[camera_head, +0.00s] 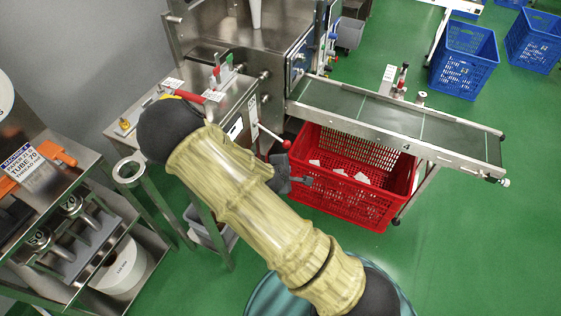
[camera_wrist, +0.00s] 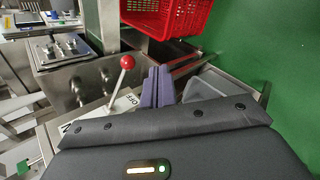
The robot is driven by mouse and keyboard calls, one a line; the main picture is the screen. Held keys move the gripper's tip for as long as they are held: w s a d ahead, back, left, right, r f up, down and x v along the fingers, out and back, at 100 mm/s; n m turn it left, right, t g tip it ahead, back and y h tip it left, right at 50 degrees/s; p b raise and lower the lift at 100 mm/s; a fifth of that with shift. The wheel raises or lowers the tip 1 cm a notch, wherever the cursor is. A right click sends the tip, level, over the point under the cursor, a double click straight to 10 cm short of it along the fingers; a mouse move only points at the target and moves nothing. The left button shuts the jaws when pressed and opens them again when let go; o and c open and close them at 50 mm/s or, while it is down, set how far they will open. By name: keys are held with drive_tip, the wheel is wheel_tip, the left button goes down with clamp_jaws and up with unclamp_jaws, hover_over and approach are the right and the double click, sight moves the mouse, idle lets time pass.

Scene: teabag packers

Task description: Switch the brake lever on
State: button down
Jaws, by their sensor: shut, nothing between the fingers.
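A lever with a red ball knob (camera_head: 287,144) on a thin metal rod sticks out from the side of the steel machine cabinet in the head view; I take it as the brake lever. In the wrist view the red knob (camera_wrist: 127,61) stands just left of my fingers, with an "OFF" label (camera_wrist: 131,100) near the rod's base. My gripper (camera_head: 303,181) is just below the knob in the head view. In the wrist view my gripper (camera_wrist: 159,72) shows its two fingers together, empty. A small gap shows between fingers and knob.
A red crate (camera_head: 330,205) with white packets stands under the conveyor (camera_head: 400,115), right of my gripper. The steel cabinet (camera_head: 235,105) carries other handles on top. A grey bin (camera_wrist: 222,88) is right of my fingers in the wrist view.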

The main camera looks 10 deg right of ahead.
sight(276, 136)
drive_tip(key=w+a+f+n+t+b, duration=0.4)
drive_tip(key=w+f+n, duration=0.1)
drive_tip(key=n, duration=0.3)
drive_tip(key=shift+a+f+n+t+y+b, duration=0.2)
drive_tip(key=shift+f+n+t+y+b, duration=0.05)
drive_tip(key=shift+n+t+y+b, duration=0.15)
drive_tip(key=w+d, duration=0.5)
drive_tip(key=w, duration=0.2)
drive_tip(key=shift+w+f+p, duration=0.4)
drive_tip(key=shift+f, duration=0.05)
drive_tip(key=shift+d, duration=0.1)
